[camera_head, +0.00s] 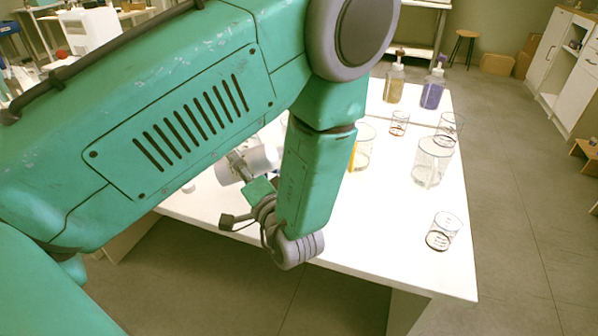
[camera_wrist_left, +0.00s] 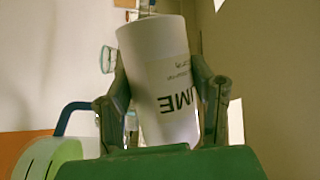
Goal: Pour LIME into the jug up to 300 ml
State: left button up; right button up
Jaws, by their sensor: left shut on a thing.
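My left gripper (camera_head: 243,172) is shut on a white bottle (camera_head: 262,158), partly hidden behind my green forearm. The bottle looks tilted well over in the head view. A clear vessel (camera_head: 364,152) with an orange-yellow strip stands just right of my forearm, partly hidden. A larger clear vessel (camera_head: 433,163) stands farther right. I cannot tell which is the jug, nor any liquid level. My right gripper is out of view.
Clear glasses (camera_head: 442,231) (camera_head: 399,123) (camera_head: 447,127) stand on the white table (camera_head: 375,235). A yellowish pump bottle (camera_head: 394,84) and a purple one (camera_head: 433,90) stand at the back. A small white object (camera_head: 188,187) lies near the left edge. The front middle is clear.

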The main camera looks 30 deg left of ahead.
pick_arm(q)
jog(key=shift+w+d+r+m+y+p, duration=0.15)
jog(key=shift+r+m+p, duration=0.15)
jog(key=shift+p, duration=0.3)
jog(key=shift+w+d+r+m+y+p, duration=0.15)
jog(key=shift+r+m+p, duration=0.15)
jog(key=shift+p, duration=0.25)
dwell(2.4)
jog(key=shift+p, duration=0.65)
dwell(3.8)
